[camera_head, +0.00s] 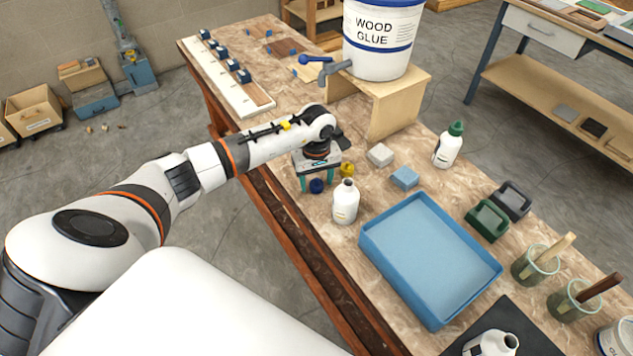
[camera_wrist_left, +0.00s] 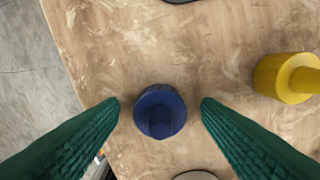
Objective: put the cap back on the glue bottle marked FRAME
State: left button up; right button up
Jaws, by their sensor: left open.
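My left gripper (camera_head: 317,183) is open above the near left part of the bench. In the left wrist view its green fingertips (camera_wrist_left: 160,105) are on either side of a blue cap (camera_wrist_left: 160,112), with a gap on both sides. The blue cap also shows under the gripper in the head view (camera_head: 316,187). A yellow cap (camera_head: 347,170) is close by on the bench and shows at the right in the wrist view (camera_wrist_left: 288,78). My right gripper is not in view.
A blue tray (camera_head: 372,248) lies right of the bottle. A bottle with a green cap (camera_head: 448,147) stands farther back. Another open bottle (camera_head: 492,345) is on a dark mat.

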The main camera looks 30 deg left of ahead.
aim_at(317, 179)
pick_arm(q)
jog(key=shift+c, duration=0.6)
jog(key=c, duration=0.9)
notch_tip(317, 179, up, 9)
jog(key=shift+r+b, duration=0.1)
jog(key=shift+b, duration=1.05)
jog(key=shift+r, duration=0.45)
